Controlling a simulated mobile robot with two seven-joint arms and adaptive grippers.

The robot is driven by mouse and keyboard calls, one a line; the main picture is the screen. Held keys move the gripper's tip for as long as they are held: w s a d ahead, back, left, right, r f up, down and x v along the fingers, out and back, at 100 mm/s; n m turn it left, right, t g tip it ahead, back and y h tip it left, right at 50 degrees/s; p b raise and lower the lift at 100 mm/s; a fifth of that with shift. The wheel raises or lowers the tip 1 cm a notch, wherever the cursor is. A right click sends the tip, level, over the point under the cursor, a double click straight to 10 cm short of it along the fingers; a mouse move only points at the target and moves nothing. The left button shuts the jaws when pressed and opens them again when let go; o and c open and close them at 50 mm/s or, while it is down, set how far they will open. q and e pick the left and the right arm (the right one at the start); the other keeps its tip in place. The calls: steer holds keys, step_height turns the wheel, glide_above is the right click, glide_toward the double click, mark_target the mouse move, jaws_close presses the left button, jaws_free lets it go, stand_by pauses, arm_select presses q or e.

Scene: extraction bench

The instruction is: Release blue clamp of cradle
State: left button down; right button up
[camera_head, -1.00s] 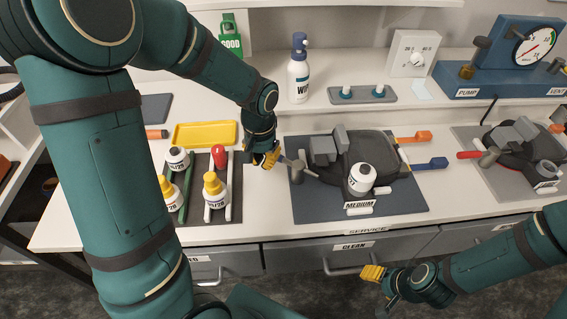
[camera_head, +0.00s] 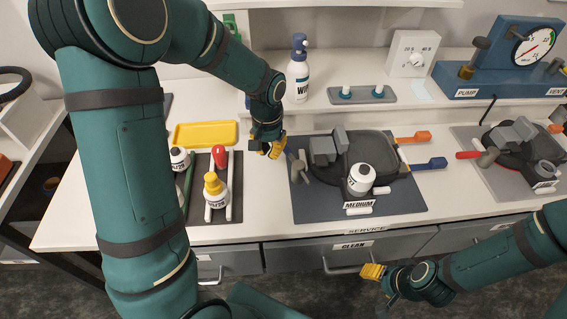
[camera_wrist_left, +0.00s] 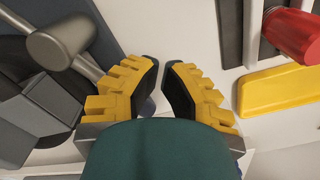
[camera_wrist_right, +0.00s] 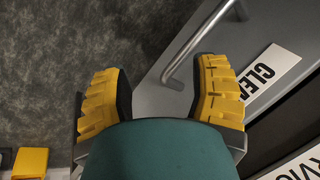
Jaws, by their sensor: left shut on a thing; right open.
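The cradle (camera_head: 384,152) is a dark rounded body on a blue-grey mat (camera_head: 318,213) with a MEDIUM label (camera_head: 359,205). A blue clamp lever (camera_head: 430,164) sticks out from its right side, below an orange lever (camera_head: 414,137). My left gripper (camera_head: 270,152) is at the mat's left edge, left of the cradle and far from the blue lever. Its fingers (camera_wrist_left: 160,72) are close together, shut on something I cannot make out. My right gripper (camera_head: 377,288) is open and empty in front of the drawers, below the bench top.
A grey knobbed rod (camera_head: 299,166) is right of my left gripper. A white bottle (camera_head: 361,178) stands at the cradle's front. A yellow tray (camera_head: 205,134) and yellow-capped bottle (camera_head: 215,191) are left. Another cradle with a red lever (camera_head: 468,155) is right.

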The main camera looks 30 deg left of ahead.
arm_select(q)
steer(key=shift+w+d, duration=0.15)
steer(key=shift+w, duration=0.5)
steer(key=shift+w+r, duration=0.15)
arm_select(e)
steer(key=shift+s+r, duration=0.15)
steer(key=shift+r, duration=0.1)
